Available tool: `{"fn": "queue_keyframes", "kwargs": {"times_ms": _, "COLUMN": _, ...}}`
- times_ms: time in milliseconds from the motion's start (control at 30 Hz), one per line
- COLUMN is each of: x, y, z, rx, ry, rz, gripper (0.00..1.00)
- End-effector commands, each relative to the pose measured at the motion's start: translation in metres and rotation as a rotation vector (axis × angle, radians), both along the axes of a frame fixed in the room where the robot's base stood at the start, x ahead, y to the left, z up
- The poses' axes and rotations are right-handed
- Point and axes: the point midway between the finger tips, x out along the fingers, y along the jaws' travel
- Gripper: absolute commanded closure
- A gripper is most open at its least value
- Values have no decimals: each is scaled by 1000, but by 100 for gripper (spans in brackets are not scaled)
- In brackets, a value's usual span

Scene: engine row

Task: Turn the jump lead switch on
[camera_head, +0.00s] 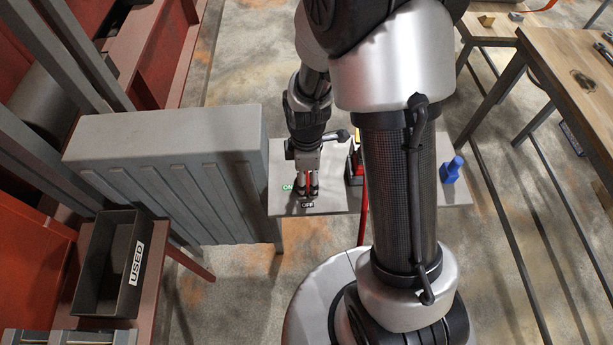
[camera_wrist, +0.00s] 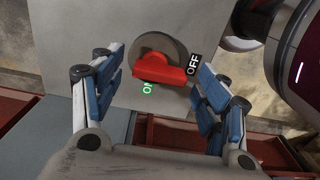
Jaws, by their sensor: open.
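The jump lead switch shows in the wrist view as a red handle (camera_wrist: 160,69) on a round grey disc (camera_wrist: 158,45) fixed to a grey panel. The handle's right end points to the black OFF label (camera_wrist: 194,64). The green ON label (camera_wrist: 148,88) is below the handle. My gripper (camera_wrist: 162,76) is open, with one blue-padded finger on each side of the handle; I cannot tell whether either touches it.
A red and black object (camera_head: 353,165) stands on the grey table (camera_head: 440,196) right of my gripper, with a red cable (camera_head: 362,220) hanging down. A blue object (camera_head: 451,170) is farther right. A large grey ribbed block (camera_head: 165,150) is close on the left, above a USED bin (camera_head: 98,255).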

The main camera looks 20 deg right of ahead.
Motion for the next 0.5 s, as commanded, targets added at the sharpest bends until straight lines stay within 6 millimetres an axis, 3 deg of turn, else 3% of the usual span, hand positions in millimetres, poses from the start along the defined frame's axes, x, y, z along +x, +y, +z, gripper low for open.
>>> {"fn": "queue_keyframes", "kwargs": {"times_ms": 300, "x": 0, "y": 0, "z": -2, "rx": 0, "ry": -1, "rz": 0, "gripper": 32}}
{"fn": "queue_keyframes", "kwargs": {"times_ms": 500, "x": 0, "y": 0, "z": -2, "rx": 0, "ry": -1, "rz": 0, "gripper": 46}}
